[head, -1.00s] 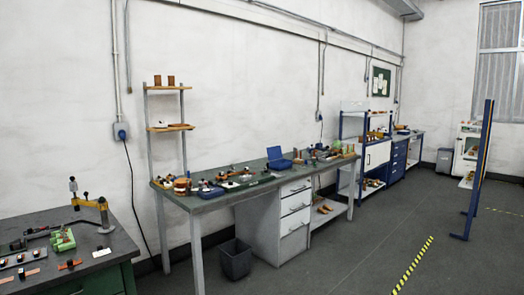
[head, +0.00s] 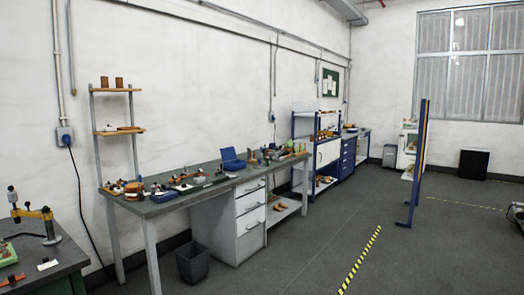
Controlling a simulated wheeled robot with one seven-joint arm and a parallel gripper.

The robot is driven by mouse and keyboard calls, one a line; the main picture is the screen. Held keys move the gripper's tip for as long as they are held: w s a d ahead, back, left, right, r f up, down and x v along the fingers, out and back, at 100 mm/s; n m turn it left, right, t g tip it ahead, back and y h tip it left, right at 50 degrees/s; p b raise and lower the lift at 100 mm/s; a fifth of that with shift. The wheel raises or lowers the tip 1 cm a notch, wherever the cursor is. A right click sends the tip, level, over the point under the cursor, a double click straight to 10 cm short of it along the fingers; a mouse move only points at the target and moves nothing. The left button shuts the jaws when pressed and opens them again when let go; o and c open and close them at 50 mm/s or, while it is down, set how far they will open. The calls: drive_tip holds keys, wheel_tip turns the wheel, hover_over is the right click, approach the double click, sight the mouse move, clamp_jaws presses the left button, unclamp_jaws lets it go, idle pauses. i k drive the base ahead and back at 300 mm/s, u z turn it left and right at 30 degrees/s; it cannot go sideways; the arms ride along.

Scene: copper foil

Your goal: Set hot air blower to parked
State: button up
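I cannot make out a hot air blower for sure at this distance. Small tools and parts lie on the long grey workbench (head: 160,208) along the left wall, too small to tell apart. A blue case (head: 232,160) stands open toward its far end. A nearer bench (head: 70,262) at the lower left bears a yellow-orange arm-like fixture (head: 36,214) and a green item (head: 7,254) cut by the picture edge. My gripper is not in view.
A dark waste bin (head: 192,262) stands on the floor by the long bench. A blue upright frame (head: 417,165) stands at the right. The grey floor between is open, with a yellow-black stripe (head: 360,262).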

sight(263, 150)
drive_tip(key=z, duration=0.15)
drive_tip(key=i, duration=1.55)
drive_tip(key=z, duration=0.25)
drive_tip(key=i, duration=3.55)
drive_tip(key=u, duration=0.55)
drive_tip(key=i, duration=2.35)
drive_tip(key=u, duration=0.4)
